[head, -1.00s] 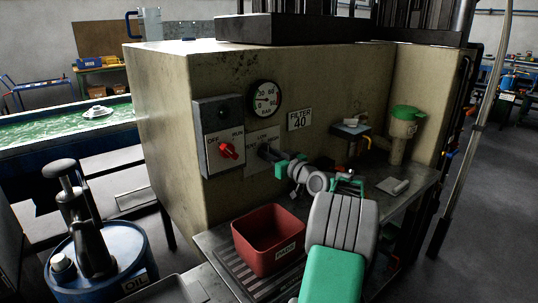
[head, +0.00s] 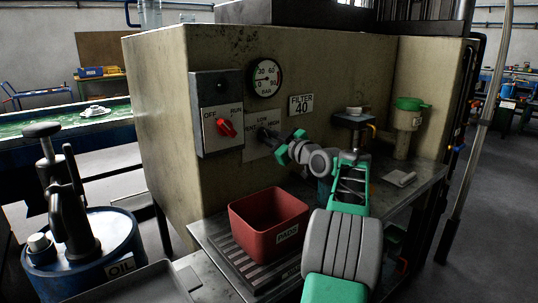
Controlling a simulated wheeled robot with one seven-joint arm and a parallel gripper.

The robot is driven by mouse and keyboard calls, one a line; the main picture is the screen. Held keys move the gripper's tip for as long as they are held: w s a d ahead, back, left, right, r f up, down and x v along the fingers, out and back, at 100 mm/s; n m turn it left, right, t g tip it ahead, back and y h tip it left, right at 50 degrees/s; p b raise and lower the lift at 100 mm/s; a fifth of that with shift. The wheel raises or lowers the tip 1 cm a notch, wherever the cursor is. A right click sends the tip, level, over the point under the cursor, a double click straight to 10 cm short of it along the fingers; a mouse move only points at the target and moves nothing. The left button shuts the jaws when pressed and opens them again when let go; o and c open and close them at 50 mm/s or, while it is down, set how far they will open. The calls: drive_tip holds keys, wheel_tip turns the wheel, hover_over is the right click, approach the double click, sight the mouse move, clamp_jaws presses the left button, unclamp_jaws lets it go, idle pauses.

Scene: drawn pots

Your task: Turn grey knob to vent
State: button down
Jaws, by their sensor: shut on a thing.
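The grey knob (head: 262,133) sits on a pale plate (head: 254,148) on the front of the beige cabinet. The plate reads LOW at the top, VENT at the left and HIGH at the right. My gripper (head: 268,135), with green parts, reaches in from the right and is shut on the knob. The fingers partly cover the knob, so I cannot tell exactly which label it points to.
A red OFF/RUN switch (head: 227,128) on a grey box is close at the left. A gauge (head: 265,78) is above. A red PADS bin (head: 268,222) stands below on the bench. A blue OIL can (head: 92,252) stands at the lower left.

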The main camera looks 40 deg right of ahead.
drive_tip(key=shift+a+f+n+b, duration=0.1)
drive_tip(key=shift+f+n+b, duration=0.05)
drive_tip(key=shift+n+b, duration=3.1)
drive_tip(key=c, duration=1.3)
unclamp_jaws()
drive_tip(key=s, duration=0.7)
drive_tip(key=shift+s+a, duration=0.25)
drive_tip(key=shift+s, duration=0.15)
